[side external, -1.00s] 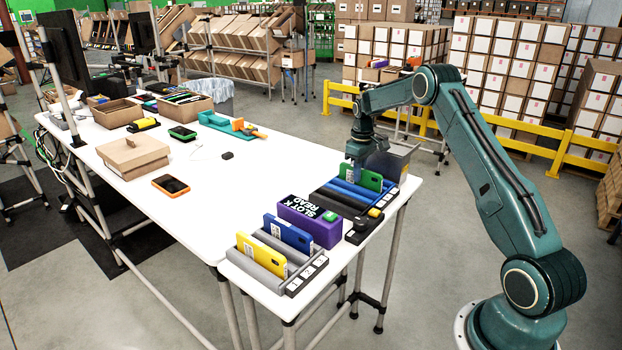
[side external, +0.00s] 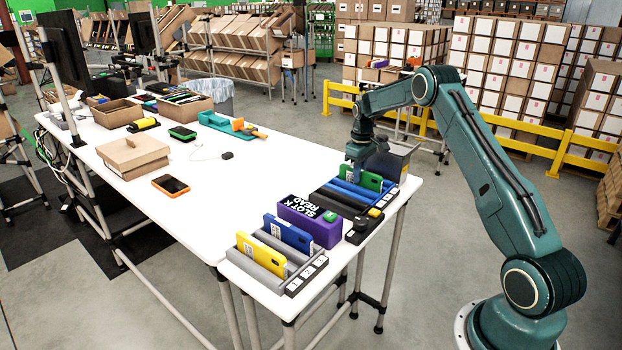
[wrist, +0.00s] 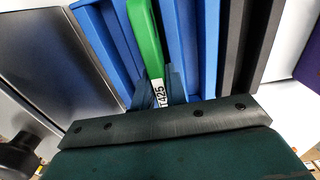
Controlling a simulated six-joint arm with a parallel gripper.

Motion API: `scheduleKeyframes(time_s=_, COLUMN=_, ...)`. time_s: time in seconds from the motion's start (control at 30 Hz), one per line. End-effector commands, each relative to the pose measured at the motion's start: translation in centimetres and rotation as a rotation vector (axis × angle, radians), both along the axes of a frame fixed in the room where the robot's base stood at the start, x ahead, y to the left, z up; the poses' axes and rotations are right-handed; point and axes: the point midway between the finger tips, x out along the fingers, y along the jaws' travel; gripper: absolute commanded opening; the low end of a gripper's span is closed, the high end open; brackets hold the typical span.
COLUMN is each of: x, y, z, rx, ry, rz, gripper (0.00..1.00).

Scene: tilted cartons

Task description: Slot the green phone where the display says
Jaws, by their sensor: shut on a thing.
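The green phone (side external: 369,179) stands on edge in the blue slotted rack (side external: 350,190) at the right end of the table. In the wrist view the green phone (wrist: 146,40) runs between blue ridges, with a white label reading T425 at its near end. My gripper (side external: 356,158) is at the phone's left end and is shut on it; the fingertips also show in the wrist view (wrist: 158,92). The purple display (side external: 308,224) carries white text, "SLOT K READ", upside down in the side view. A small green block sits on it.
A black rack (side external: 345,208) stands between the blue rack and the display. A grey rack (side external: 262,258) at the near end holds a yellow phone (side external: 262,252) and a blue phone (side external: 288,233).

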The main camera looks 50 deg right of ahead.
Motion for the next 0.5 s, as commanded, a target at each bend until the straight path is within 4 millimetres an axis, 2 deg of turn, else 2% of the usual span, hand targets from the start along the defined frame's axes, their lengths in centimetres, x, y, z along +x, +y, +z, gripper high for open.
scheduleKeyframes(time_s=0.43, x=0.01, y=-0.01, z=-0.04, rx=0.0, ry=-0.001, rz=0.0, gripper=0.0)
scheduleKeyframes(time_s=0.47, x=0.01, y=-0.01, z=-0.04, rx=0.0, ry=0.0, rz=0.0, gripper=0.17)
scheduleKeyframes(time_s=0.5, x=0.01, y=-0.01, z=-0.04, rx=0.0, ry=0.0, rz=0.0, gripper=0.25)
